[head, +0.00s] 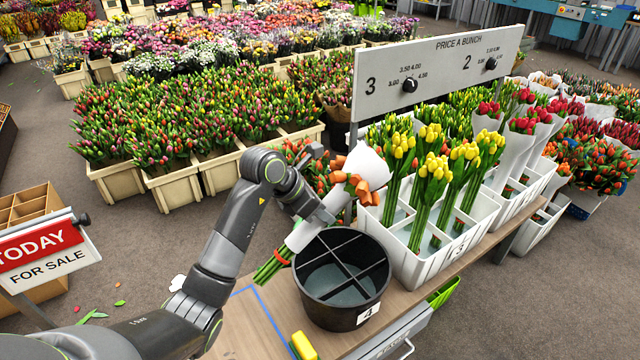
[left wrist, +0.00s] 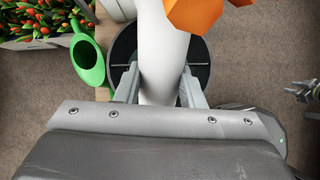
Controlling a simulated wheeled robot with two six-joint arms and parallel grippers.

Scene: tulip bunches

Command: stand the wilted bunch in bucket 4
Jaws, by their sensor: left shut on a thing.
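My left gripper (head: 328,210) is shut on the wilted bunch (head: 303,236), orange tulips in a white paper wrap with a red band. The bunch is tilted, its green stems pointing down and left and its drooping orange heads up and right. It is held above the left and back side of bucket 4 (head: 335,316), a black round bucket with a cross divider and a "4" label. The compartments I can see hold no flowers. In the left wrist view the white wrap (left wrist: 160,50) runs between the fingers (left wrist: 158,88), with bucket 4 (left wrist: 122,50) behind it.
A white crate (head: 425,268) with yellow tulips stands right of the bucket. The price sign (head: 435,70) rises behind. A green watering can (left wrist: 88,60) shows in the left wrist view. A grey jaw-like part (left wrist: 303,90) shows at its right edge.

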